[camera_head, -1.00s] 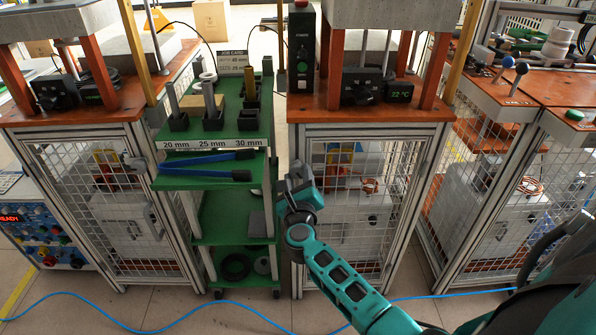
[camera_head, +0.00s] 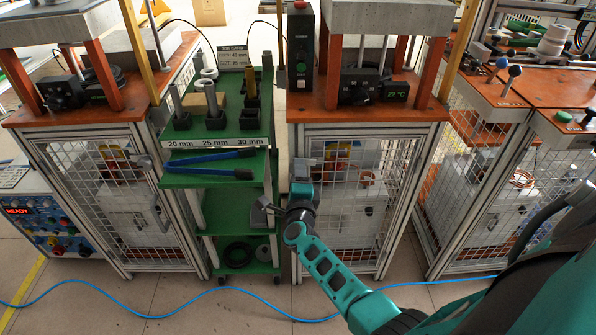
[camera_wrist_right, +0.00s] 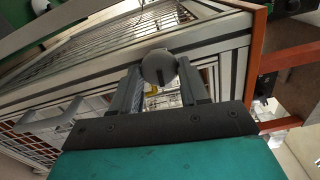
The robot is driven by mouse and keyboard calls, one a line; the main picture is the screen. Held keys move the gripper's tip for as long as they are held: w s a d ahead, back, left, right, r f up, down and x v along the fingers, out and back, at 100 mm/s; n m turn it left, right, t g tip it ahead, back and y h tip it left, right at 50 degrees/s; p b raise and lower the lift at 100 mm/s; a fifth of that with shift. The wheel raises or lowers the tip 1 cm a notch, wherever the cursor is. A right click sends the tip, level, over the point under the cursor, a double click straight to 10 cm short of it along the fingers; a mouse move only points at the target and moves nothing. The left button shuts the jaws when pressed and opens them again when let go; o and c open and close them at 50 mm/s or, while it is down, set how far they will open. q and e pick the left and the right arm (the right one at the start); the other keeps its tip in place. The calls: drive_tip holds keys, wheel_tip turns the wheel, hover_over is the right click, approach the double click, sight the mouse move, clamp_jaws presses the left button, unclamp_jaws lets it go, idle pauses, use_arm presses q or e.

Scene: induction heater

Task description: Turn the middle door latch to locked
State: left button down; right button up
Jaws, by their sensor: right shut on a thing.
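The middle door (camera_head: 352,225) is a mesh panel in a metal frame on the middle cabinet, and it looks closed. My right gripper (camera_head: 300,172) is at the upper left edge of this door. In the right wrist view the latch (camera_wrist_right: 158,67) shows as a round grey knob with a dark slot. It sits between the two fingers of my right gripper (camera_wrist_right: 162,85), which is shut on it. In the head view the gripper hides most of the latch, so its locked or unlocked position cannot be told there. My left gripper is not in view.
A green trolley (camera_head: 222,208) with blue-handled tongs (camera_head: 212,160) stands close left of the gripper. The left cabinet (camera_head: 128,215) and the right cabinet (camera_head: 480,205) flank it. A blue hose (camera_head: 150,315) runs across the floor. The cabinet's orange top (camera_head: 330,106) lies above the gripper.

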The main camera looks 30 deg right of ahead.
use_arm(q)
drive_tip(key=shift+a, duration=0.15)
use_arm(e)
drive_tip(key=shift+n, duration=0.7)
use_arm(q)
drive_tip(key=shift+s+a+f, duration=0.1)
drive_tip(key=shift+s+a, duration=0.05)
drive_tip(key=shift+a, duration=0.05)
use_arm(e)
drive_tip(key=o, duration=1)
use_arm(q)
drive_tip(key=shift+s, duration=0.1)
use_arm(e)
drive_tip(key=shift+o, duration=0.2)
